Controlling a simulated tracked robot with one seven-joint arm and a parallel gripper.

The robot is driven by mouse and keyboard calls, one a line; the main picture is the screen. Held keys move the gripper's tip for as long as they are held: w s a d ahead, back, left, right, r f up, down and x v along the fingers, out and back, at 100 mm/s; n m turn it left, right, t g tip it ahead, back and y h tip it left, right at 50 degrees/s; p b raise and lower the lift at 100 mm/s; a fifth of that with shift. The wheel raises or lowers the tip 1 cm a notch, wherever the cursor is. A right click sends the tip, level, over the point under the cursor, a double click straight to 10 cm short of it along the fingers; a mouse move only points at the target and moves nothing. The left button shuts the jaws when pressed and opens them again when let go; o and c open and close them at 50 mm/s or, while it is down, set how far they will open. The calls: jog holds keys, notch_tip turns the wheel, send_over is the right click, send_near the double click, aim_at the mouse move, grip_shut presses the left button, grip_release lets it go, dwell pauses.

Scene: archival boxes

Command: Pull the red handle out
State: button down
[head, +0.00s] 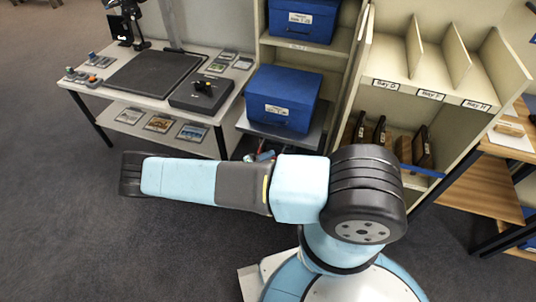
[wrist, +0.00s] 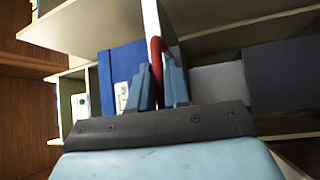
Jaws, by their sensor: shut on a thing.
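The red handle (wrist: 156,50) is a curved red bar in the middle of the wrist view, in front of a pale upright panel. My gripper (wrist: 161,72) has its two blue fingers on either side of the handle and is shut on it. In the head view my arm covers most of the area around the handle, and I cannot make the handle out clearly there.
A blue box (head: 282,99) stands on the shelf behind my arm, with another blue box (head: 302,20) above. A worktable (head: 124,99) stands at left. Open bays (head: 437,67) are at right. In the wrist view, a dark grey block (wrist: 284,75) is right of my fingers.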

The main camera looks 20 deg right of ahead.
jog(key=shift+s+a+f, duration=0.15)
jog(key=shift+s+f, duration=0.1)
jog(key=c, duration=1.2)
grip_release()
jog(key=shift+w, duration=0.1)
jog(key=shift+r, duration=0.1)
jog(key=v, duration=1.3)
jog(key=shift+a, duration=0.4)
